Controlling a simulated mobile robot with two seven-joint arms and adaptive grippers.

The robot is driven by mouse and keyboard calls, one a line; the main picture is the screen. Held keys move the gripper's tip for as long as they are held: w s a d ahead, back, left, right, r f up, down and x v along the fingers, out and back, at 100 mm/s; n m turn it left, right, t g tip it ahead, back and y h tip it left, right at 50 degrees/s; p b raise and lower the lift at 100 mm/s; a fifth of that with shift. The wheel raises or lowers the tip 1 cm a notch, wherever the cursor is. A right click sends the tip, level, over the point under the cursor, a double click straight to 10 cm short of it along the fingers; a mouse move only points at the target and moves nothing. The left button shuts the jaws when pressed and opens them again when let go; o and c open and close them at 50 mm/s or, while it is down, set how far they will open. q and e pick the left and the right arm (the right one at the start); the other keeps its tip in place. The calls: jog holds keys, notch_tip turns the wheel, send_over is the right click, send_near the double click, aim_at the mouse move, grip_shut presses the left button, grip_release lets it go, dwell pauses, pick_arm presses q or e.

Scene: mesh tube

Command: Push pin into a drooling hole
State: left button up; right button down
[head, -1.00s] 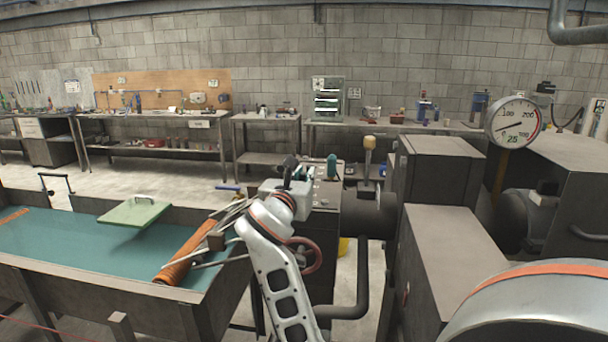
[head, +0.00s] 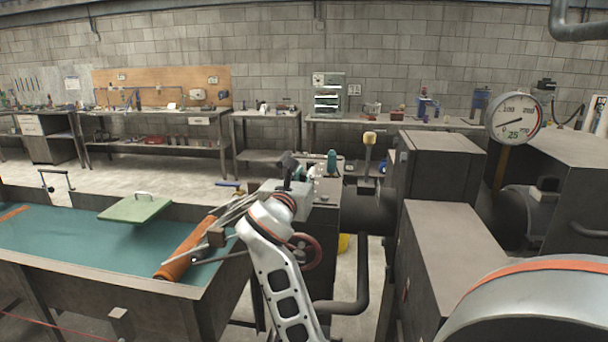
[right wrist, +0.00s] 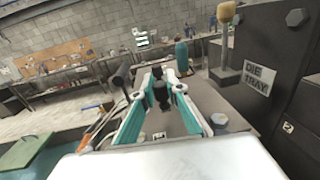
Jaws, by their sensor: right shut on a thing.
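My right gripper (head: 297,176) is over the dark machine top beside the blue-green tank. In the right wrist view its two teal fingers (right wrist: 160,90) close in on a small dark piece (right wrist: 161,98), which looks like the pin. The fingers hide part of it, and I cannot make out its tip. I cannot make out the hole in either view. My left gripper does not show.
A teal-handled tool (head: 332,163) and a yellow-headed mallet-like tool (head: 369,138) stand behind and right of the gripper. A "DIE TRAY" label (right wrist: 259,79) is on the dark housing at right. An orange roll (head: 186,252) and green lid (head: 135,208) are at the tank.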

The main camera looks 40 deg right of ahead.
jog(key=shift+f, duration=0.1)
jog(key=c, duration=1.9)
grip_release()
jog(key=v, duration=1.2)
